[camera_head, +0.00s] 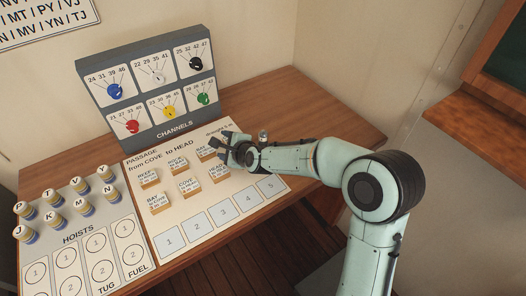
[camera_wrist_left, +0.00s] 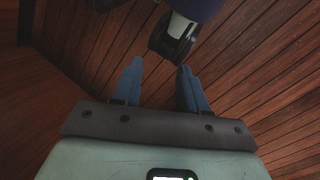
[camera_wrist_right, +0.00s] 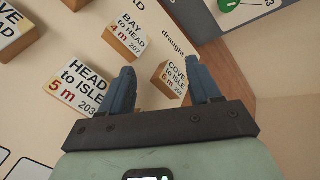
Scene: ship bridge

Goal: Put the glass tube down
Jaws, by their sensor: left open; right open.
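No glass tube can be made out for certain in any view. In the head view my right gripper (camera_head: 220,148) is over the back right part of the passage board (camera_head: 208,226). Its jaws are open in the right wrist view (camera_wrist_right: 160,69), with a small "COVE to ISLE" block (camera_wrist_right: 172,78) showing between and beyond the fingertips. No held thing shows between them. A small upright grey piece (camera_head: 263,137) shows at the right wrist; I cannot tell what it is. My left gripper (camera_wrist_left: 160,66) is open and empty above the wooden floor, outside the head view.
Several labelled blocks (camera_head: 148,177) stand on the board, with empty numbered squares (camera_head: 223,211) in front. A grey channels panel (camera_head: 150,88) with coloured knobs stands behind. Lettered cylinders (camera_head: 56,217) are at the left. Bare wooden table (camera_head: 318,115) lies at the right.

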